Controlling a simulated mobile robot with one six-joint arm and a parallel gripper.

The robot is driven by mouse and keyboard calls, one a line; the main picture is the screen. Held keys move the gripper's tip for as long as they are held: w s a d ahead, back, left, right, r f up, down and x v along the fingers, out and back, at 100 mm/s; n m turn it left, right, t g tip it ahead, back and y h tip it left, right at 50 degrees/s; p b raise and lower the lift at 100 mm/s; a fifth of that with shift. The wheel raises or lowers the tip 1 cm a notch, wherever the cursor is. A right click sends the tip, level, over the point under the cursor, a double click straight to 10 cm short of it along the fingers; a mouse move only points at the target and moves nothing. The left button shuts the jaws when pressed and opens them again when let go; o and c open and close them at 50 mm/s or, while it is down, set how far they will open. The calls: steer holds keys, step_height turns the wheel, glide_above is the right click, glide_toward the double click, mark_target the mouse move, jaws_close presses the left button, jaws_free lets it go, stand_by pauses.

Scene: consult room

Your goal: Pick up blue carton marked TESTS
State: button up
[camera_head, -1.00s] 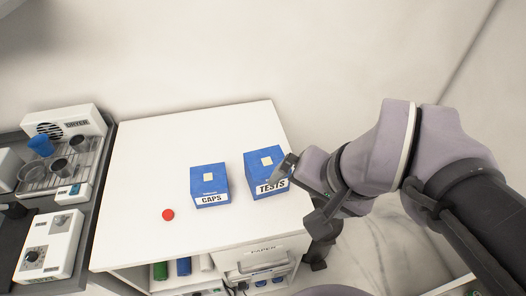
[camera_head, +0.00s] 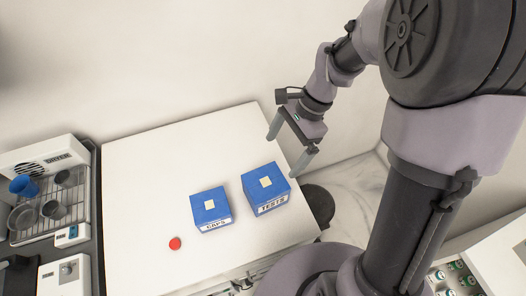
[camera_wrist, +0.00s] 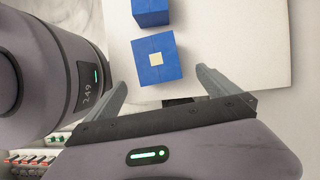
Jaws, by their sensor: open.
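The blue carton marked TESTS (camera_head: 265,188) stands on the right part of the white table top, with a pale square on its upper face. In the wrist view a blue carton with a pale square (camera_wrist: 157,58), which appears to be the TESTS one, lies just beyond the space between the fingers. My gripper (camera_head: 291,142) is open and empty, up and to the right of the TESTS carton and apart from it. Both fingers also show in the wrist view (camera_wrist: 165,85). The blue carton marked CAPS (camera_head: 211,208) stands just left of the TESTS carton.
A red round object (camera_head: 175,243) lies on the white table (camera_head: 140,190), left of the cartons. A drying unit with cups (camera_head: 45,190) stands on the dark counter at the left. The table's left and back areas are clear. A dark round object (camera_head: 318,203) is beside the table's right edge.

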mark_target(267, 182)
steer(key=b+x, duration=0.1)
steer(key=x, duration=0.2)
steer(key=b+x, duration=0.1)
steer(key=x, duration=0.3)
steer(key=s+b+x, duration=0.1)
steer(key=x, duration=0.3)
steer(key=shift+r, duration=0.1)
steer(key=b+x, duration=0.2)
steer(key=x, duration=0.3)
steer(key=shift+w+a, duration=0.1)
steer(key=shift+f+b, duration=0.35)
steer(key=shift+b, duration=0.1)
steer(key=c, duration=1.5)
